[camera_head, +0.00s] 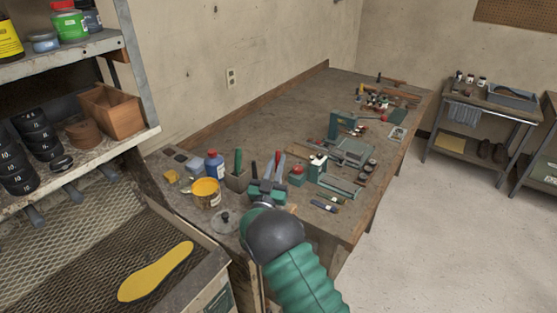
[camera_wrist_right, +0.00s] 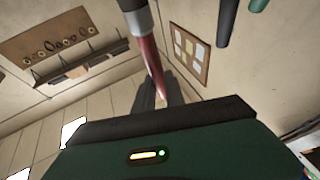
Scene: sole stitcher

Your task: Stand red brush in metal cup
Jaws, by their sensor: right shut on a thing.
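The right gripper (camera_head: 273,172) is shut on the red brush (camera_head: 278,157), above the near left part of the workbench. The brush is outside this holder. My left gripper is not in view.
A yellow tin (camera_head: 206,194) and a blue bottle (camera_head: 214,165) stand left of the holder. A round glass-like lid (camera_head: 226,220) lies in front. Teal tools and a red-topped item (camera_head: 297,174) sit to the right. The bench's back middle (camera_head: 285,112) is clear.

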